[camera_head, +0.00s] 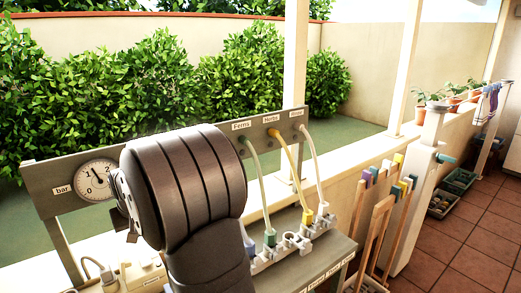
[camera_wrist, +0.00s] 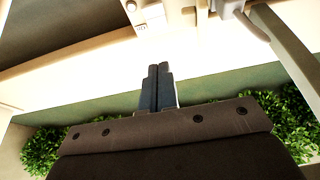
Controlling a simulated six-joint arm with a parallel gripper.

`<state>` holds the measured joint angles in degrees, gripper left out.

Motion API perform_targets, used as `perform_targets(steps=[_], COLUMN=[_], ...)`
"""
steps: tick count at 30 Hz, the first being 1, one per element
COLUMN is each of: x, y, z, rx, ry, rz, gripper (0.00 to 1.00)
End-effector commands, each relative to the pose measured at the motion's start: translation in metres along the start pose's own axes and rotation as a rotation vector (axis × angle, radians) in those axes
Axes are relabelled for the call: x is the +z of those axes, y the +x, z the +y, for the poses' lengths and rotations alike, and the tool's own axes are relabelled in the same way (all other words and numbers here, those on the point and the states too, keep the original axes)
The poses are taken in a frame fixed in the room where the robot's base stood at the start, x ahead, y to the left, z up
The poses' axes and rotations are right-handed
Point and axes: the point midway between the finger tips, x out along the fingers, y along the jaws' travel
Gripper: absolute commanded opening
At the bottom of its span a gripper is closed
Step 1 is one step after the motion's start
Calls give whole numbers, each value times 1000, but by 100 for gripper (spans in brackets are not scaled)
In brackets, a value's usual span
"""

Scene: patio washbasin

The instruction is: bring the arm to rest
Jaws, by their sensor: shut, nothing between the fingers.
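My gripper (camera_wrist: 155,88) shows in the wrist view, its two dark fingers together and nothing between them. In the head view my dark arm fills the middle left and hides part of the panel behind it; the fingers cannot be seen there. The grey panel (camera_head: 45,185) carries a round gauge (camera_head: 97,180) marked "bar" at left. Hoses run from its labelled outlets at right, green (camera_head: 257,185), yellow (camera_head: 289,160) and white (camera_head: 314,165), down to a white manifold (camera_head: 290,248).
A white plug (camera_head: 107,278) and cable lie at lower left. A wooden rack with coloured clips (camera_head: 375,225) stands right of the panel. Potted plants (camera_head: 455,95) line the low wall. Crates (camera_head: 450,190) sit on the tiled floor (camera_head: 470,240). Hedges (camera_head: 75,110) stand behind.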

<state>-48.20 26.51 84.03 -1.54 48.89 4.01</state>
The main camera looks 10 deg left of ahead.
Motion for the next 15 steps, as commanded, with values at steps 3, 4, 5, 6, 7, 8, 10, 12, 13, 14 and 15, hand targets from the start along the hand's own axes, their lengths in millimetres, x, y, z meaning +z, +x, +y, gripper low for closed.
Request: perform_targets(steps=[3, 4, 5, 6, 7, 8, 10, 12, 13, 14, 15], x=[8, 10, 12, 14, 16, 17, 21, 22, 22, 22, 23], y=[24, 31, 37, 44, 50, 49, 49, 43, 36, 32, 25], z=[0, 0, 0, 0, 0, 0, 0, 0, 0, 0, 0], rx=[0, 0, 0, 0, 0, 0, 0, -1, -1, -1, -1], ry=[0, 0, 0, 0, 0, 0, -1, -1, 0, 0, 0], rz=[-4, -5, -5, -5, -4, 10, 43, 65, 66, 64, 64], gripper=[0, 0, 0, 0, 0, 0, 0, 0, 0, 0, 0])
